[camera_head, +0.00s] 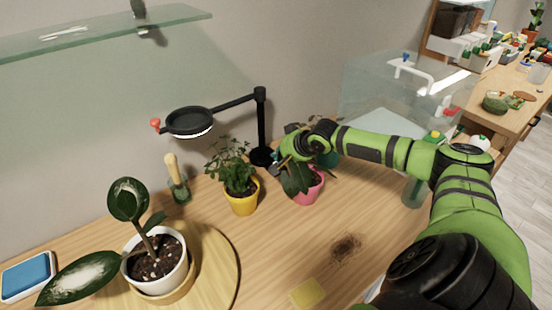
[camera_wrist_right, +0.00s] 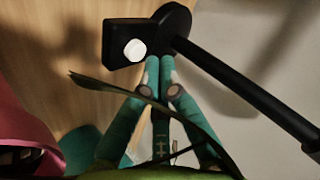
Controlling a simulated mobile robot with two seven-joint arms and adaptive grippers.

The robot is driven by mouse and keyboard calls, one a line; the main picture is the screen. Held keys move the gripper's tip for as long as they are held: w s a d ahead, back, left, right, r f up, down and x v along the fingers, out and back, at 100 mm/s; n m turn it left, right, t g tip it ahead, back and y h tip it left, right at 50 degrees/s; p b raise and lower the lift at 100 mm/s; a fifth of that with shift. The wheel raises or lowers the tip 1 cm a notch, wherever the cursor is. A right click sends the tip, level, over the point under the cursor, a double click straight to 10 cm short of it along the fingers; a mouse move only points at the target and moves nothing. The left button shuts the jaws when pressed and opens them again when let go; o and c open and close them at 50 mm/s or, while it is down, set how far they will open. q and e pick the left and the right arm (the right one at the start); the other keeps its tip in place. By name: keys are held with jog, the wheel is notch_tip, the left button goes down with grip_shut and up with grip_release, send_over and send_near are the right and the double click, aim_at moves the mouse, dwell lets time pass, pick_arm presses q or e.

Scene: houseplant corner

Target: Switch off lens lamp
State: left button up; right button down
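The black lens lamp stands at the back of the table, its round head (camera_head: 190,122) held out to the left by an arm on an upright post (camera_head: 262,120). A bright white strip shows under the head's rim. My right gripper (camera_head: 276,165) is low beside the lamp's base (camera_head: 261,157). In the right wrist view, the fingertips (camera_wrist_right: 160,62) are together and empty, close beside a white round button (camera_wrist_right: 135,50) on a black block; whether they touch it I cannot tell. A leaf crosses in front of the fingers. My left gripper is not in view.
A pink pot (camera_head: 307,191) with a leafy plant stands under my right wrist. A yellow pot (camera_head: 242,200) is left of it. A white pot (camera_head: 160,278) stands on a round wooden board. A glass shelf (camera_head: 100,33) hangs above. The table's front middle is mostly clear.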

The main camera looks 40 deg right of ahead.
jog(key=shift+f, duration=0.1)
dwell(0.4)
jog(key=shift+f, duration=0.35)
jog(key=shift+s+a+f, duration=0.15)
jog(key=shift+f, duration=0.35)
jog(key=shift+s+a+f, duration=0.1)
jog(key=shift+s+f, duration=0.05)
jog(key=shift+f, duration=0.3)
dwell(0.7)
jog(key=shift+s+r+p, duration=0.1)
jog(key=shift+r+p, duration=0.35)
jog(key=shift+p, duration=0.6)
jog(key=r+p, duration=0.6)
jog(key=shift+w+d+r, duration=0.2)
jog(key=shift+r, duration=0.05)
